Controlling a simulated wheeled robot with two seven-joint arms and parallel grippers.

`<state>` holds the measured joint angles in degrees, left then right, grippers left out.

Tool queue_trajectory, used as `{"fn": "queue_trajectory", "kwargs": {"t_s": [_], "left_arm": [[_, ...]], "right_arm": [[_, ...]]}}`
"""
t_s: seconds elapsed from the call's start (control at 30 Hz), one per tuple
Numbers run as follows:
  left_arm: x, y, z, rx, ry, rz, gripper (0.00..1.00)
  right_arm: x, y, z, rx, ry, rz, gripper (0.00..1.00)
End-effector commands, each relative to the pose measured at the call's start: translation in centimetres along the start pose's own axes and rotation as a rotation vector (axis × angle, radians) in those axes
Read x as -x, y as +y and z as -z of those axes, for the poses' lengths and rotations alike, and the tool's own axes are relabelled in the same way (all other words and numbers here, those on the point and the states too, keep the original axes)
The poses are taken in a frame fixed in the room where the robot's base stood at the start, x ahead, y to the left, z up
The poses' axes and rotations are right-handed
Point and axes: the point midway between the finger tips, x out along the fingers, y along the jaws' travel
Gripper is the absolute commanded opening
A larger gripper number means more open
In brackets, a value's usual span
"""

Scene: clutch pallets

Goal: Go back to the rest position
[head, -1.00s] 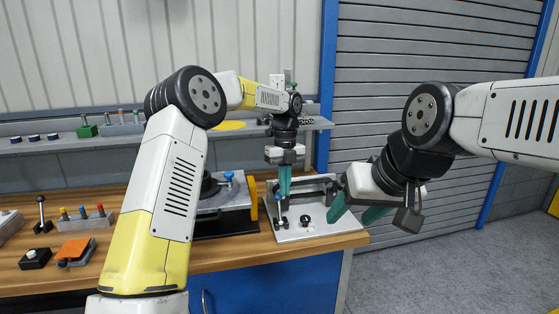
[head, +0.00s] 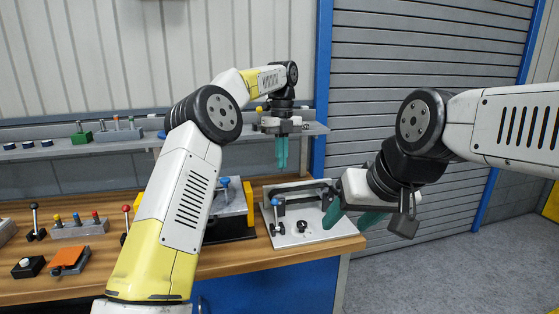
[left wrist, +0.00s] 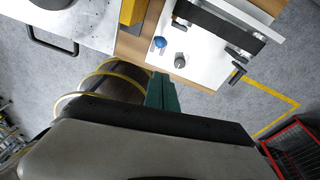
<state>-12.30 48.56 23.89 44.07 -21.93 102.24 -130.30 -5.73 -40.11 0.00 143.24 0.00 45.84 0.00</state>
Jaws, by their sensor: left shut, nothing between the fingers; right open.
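My left gripper (head: 281,152) hangs pointing down above the back of the workbench, over the white fixture plate (head: 322,232). Its teal fingers are together and empty, and they clear the plate; they also show in the left wrist view (left wrist: 162,92). My right gripper (head: 350,218) is at the right front corner of the plate, in front of it in the head view. Its teal fingers are spread apart with nothing between them.
The plate carries a blue-topped lever (head: 276,203) and a black knob (head: 301,226). Left of it stands a grey and yellow fixture (head: 236,205), partly behind my left arm. A shelf (head: 60,150) runs along the wall. The floor right of the bench (head: 450,260) is clear.

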Motion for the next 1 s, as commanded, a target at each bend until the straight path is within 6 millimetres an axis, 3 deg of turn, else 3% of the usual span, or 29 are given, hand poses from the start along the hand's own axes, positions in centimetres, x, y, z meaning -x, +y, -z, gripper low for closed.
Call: {"fn": "queue_trajectory", "kwargs": {"t_s": [0.17,0.37,0.5,0.7,0.87,1.0], "left_arm": [[0.2,0.1,0.1,0.011,-0.005,0.002,0.0],[3.5,2.5,2.0,0.223,-0.076,0.042,0.0],[6.0,6.0,4.6,0.523,-0.138,0.115,0.0],[7.6,12.0,9.0,0.993,-0.17,0.264,0.0],[7.0,17.1,12.8,1.386,-0.136,0.412,0.0],[5.1,21.4,16.3,1.733,-0.054,0.554,0.0]], "right_arm": [[0.0,0.0,0.0,0.0,0.0,0.0,0.54],[0.0,0.0,0.0,0.0,0.0,0.0,0.54],[0.0,0.0,0.0,0.0,0.0,0.0,0.54],[0.0,0.0,0.0,0.0,0.0,0.0,0.54],[0.0,0.0,0.0,0.0,0.0,0.0,0.54],[0.0,0.0,0.0,0.0,0.0,0.0,0.54]]}}
